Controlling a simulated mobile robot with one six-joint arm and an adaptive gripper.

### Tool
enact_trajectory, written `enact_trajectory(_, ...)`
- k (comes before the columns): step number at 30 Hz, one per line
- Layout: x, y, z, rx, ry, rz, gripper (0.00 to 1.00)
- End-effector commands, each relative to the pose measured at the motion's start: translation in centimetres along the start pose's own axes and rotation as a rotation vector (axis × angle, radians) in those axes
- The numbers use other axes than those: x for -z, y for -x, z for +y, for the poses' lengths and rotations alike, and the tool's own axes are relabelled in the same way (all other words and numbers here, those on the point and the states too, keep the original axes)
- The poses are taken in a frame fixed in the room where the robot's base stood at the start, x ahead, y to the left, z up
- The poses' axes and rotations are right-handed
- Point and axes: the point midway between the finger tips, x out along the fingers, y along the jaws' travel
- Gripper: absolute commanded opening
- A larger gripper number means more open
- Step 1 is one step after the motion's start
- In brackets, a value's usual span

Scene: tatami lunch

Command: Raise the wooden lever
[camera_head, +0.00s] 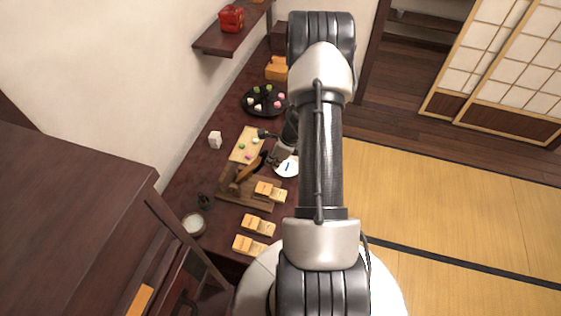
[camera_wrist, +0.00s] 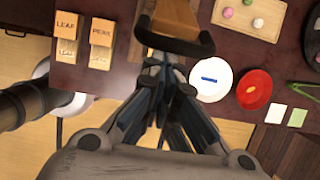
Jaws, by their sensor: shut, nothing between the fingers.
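The wooden lever (camera_head: 247,172) stands tilted on a brown wooden base (camera_head: 228,194) on the dark counter. In the wrist view its orange-brown wooden arm (camera_wrist: 177,18) ends in a dark crossbar (camera_wrist: 172,42). My gripper (camera_wrist: 165,62) is shut and holds nothing. Its fingertips are just below the crossbar in the wrist view; I cannot tell whether they touch it. In the head view my gripper (camera_head: 274,158) is beside the upper end of the lever, partly hidden by my arm.
Next to the lever are a white plate (camera_wrist: 218,80), a red dish (camera_wrist: 254,89) and a tray of sweets (camera_wrist: 273,14). Labelled wooden blocks (camera_wrist: 69,26) stand on the counter. A round black tray (camera_head: 246,108) lies farther back. Tatami floor (camera_head: 455,200) is open at right.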

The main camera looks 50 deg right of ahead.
Motion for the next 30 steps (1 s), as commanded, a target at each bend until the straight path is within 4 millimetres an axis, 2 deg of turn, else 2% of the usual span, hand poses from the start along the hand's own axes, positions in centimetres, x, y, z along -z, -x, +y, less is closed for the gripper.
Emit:
enact_trajectory(1, -1.5, 0.9, 0.1, -0.001, 0.007, -0.001, 0.00)
enact_trajectory(4, -3.9, 1.4, 0.1, -0.001, 0.007, -0.001, 0.00)
enact_trajectory(12, -10.2, 1.5, 0.1, -0.002, 0.005, -0.001, 0.00)
enact_trajectory(15, -10.9, 1.2, 0.0, -0.001, 0.001, -0.001, 0.00)
enact_trajectory(30, -10.8, 1.0, 0.0, -0.001, 0.000, -0.001, 0.00)
